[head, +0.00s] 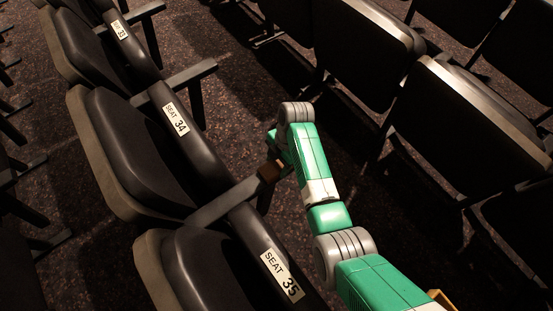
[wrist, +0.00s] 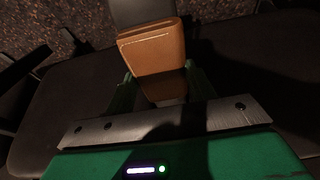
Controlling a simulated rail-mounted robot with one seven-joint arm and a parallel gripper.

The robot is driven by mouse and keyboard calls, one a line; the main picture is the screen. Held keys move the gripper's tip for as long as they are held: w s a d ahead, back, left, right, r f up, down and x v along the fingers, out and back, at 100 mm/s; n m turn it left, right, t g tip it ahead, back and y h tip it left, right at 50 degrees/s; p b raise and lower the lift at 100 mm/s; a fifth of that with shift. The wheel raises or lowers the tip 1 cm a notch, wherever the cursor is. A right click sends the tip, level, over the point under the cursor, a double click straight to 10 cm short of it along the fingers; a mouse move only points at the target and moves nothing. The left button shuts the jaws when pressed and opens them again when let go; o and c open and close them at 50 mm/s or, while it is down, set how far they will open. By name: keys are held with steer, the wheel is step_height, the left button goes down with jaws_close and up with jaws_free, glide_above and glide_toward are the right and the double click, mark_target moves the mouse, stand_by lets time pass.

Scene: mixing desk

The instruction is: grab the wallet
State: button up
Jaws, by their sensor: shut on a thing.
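The brown leather wallet (head: 269,171) is at the front end of the armrest (head: 222,202) between seats 34 and 35. In the wrist view the wallet (wrist: 153,50) is at the top centre, with a stitched line along its flap. My gripper (head: 283,163) is at the wallet's right side in the head view, partly hidden by my wrist. In the wrist view the green fingers of my gripper (wrist: 163,82) stand either side of the wallet's near part and are shut on it. I cannot tell whether the wallet still touches the armrest.
Dark folding seats stand in rows, with seat 34 (head: 135,140) and seat 35 (head: 205,270) beside the wallet. Another armrest (head: 180,80) juts out farther back. More seats (head: 470,110) line the right side. The carpeted aisle (head: 240,90) between the rows is clear.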

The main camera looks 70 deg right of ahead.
mark_target(273, 167)
step_height(273, 167, up, 4)
steer(key=p, duration=0.3)
steer(key=shift+r, duration=0.2)
steer(key=s+a+p, duration=0.7)
steer(key=s+a, duration=0.3)
steer(key=s, duration=0.2)
steer(key=shift+a+r, duration=0.3)
